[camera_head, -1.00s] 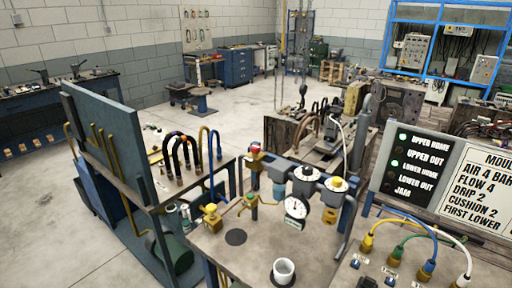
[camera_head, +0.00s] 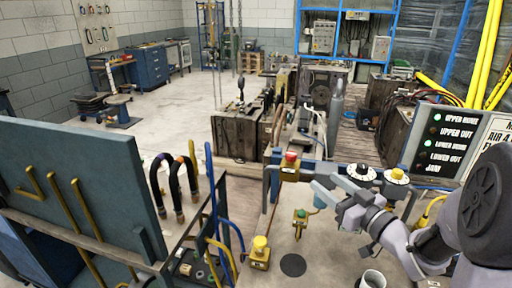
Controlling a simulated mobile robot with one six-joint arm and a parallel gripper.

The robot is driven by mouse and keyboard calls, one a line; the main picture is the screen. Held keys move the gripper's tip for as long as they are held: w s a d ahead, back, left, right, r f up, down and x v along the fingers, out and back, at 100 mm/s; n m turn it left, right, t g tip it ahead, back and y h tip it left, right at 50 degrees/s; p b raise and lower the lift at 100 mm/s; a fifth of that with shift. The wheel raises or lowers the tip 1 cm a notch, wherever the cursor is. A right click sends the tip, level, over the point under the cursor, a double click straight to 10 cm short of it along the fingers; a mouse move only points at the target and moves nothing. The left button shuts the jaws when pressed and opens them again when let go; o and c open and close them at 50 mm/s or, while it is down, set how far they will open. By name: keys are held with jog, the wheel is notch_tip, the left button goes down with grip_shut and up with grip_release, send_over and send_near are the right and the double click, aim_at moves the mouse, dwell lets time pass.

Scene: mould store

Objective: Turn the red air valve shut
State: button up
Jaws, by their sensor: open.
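I see nothing between the fingers.
A black-and-white dial (camera_head: 362,172) and a yellow knob (camera_head: 397,175) stand right of the gripper. A green-topped fitting (camera_head: 300,214) and a yellow valve (camera_head: 260,250) are in front. Hoses (camera_head: 175,185) hang left.

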aim_at(295, 157)
jog(key=b+x, duration=0.3)
jog(key=x, duration=1.3)
jog(key=shift+w+a+r+b, duration=0.1)
jog(key=shift+w+a+b, duration=0.05)
jog(key=shift+w+b, duration=0.2)
grip_shut()
